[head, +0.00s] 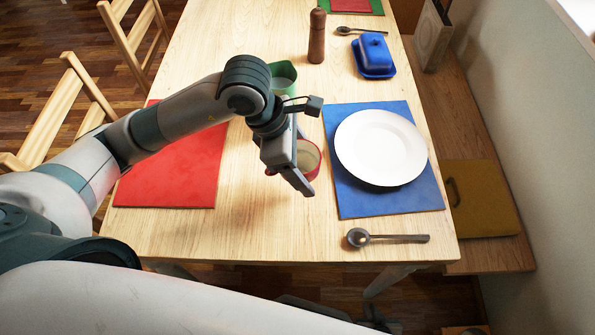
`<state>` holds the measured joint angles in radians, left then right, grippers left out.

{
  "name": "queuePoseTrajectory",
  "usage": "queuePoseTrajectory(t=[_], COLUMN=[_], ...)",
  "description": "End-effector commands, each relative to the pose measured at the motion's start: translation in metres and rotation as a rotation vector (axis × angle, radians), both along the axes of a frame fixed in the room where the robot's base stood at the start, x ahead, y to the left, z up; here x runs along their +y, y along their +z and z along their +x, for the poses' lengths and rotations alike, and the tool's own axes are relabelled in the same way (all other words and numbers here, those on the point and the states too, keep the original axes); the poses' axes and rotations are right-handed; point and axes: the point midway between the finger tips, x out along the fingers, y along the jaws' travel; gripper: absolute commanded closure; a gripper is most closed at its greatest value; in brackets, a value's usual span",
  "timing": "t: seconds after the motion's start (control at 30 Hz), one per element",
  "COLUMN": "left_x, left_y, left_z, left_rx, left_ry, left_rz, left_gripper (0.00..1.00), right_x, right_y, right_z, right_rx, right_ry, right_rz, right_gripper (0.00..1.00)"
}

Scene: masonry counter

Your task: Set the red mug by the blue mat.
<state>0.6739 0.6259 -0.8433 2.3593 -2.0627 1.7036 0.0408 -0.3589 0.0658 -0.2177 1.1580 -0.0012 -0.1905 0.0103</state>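The red mug (309,158) has a pale inside and appears upright just left of the blue mat (345,200). A narrow strip of bare wood shows between them. The far finger is mostly hidden. I cannot tell whether the fingers press on the mug or whether its base touches the table.
A white plate (381,148) lies on the blue mat. A spoon (385,238) lies in front. A red mat (180,175) and green mug (284,75) are left, partly behind my arm. A pepper mill (317,36) and blue butter dish (373,55) stand farther back.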

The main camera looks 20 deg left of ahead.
Motion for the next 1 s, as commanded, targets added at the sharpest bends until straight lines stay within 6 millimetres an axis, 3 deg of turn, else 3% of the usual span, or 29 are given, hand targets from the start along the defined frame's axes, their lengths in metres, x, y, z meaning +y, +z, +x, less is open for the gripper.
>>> queuePoseTrajectory(t=[0.17, 0.57, 1.0], left_x=[0.015, 0.016, 0.015], left_y=[-0.008, -0.011, -0.049], left_z=[0.001, 0.001, 0.001], left_rx=[-0.001, 0.0, -0.001], left_ry=[0.0, 0.0, -0.001], left_rz=[0.0, -0.001, -0.001], left_gripper=[0.6, 0.6, 0.6], right_x=[0.003, 0.003, 0.015], right_y=[0.004, 0.004, 0.014], right_z=[0.002, 0.002, 0.01], right_rx=[-0.019, -0.022, -0.084], right_ry=[0.002, 0.002, 0.011], right_rz=[0.006, 0.007, 0.03], right_gripper=[0.89, 0.89, 0.89])
